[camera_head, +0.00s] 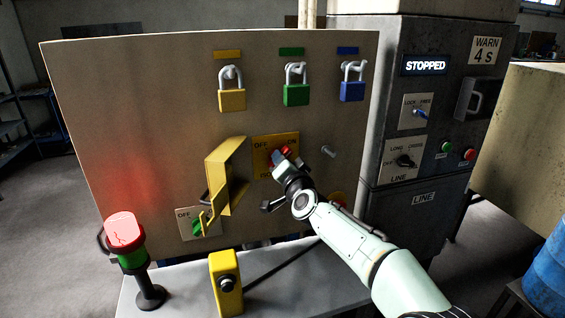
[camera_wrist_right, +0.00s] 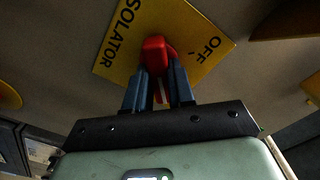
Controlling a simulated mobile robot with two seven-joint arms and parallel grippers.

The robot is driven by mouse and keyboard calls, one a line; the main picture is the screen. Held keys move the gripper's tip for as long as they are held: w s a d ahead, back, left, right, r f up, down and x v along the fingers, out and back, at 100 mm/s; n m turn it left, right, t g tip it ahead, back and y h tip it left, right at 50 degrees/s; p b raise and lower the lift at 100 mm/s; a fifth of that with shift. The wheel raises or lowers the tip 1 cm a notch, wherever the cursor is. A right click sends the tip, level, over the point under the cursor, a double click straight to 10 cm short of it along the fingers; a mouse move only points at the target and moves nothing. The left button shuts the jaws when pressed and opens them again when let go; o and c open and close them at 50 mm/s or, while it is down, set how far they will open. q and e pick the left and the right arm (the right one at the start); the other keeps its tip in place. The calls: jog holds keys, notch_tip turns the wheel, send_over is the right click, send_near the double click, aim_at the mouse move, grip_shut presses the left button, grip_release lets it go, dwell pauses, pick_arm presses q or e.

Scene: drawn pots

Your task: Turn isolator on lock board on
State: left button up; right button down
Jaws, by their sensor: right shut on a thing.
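The lock board (camera_head: 120,100) is a large beige upright panel in the head view. The wrist view shows the same plate (camera_wrist_right: 128,48) with the words ISOLATOR and OFF. My right gripper (camera_head: 282,158) is at the plate. In the wrist view its two blue-grey fingers (camera_wrist_right: 160,70) are shut on the red isolator handle (camera_wrist_right: 154,46), one on each side. The fingers hide part of the handle, and I cannot tell its exact setting. My left gripper is not in view.
Yellow, green and blue padlocks (camera_head: 232,99) hang along the top of the board. A yellow hinged cover (camera_head: 226,165) stands out left of the isolator. A red-green lamp (camera_head: 124,231) and a yellow button box (camera_head: 226,285) are in front. A grey cabinet (camera_head: 430,90) reads STOPPED.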

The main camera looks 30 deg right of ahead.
jog(key=shift+r, duration=0.25)
jog(key=c, duration=1.1)
grip_release()
jog(key=shift+o, duration=0.7)
jog(key=shift+w+f, duration=0.1)
jog(key=shift+f, duration=0.1)
jog(key=v, duration=1.3)
jog(key=shift+s, duration=0.2)
jog(key=shift+a, duration=0.1)
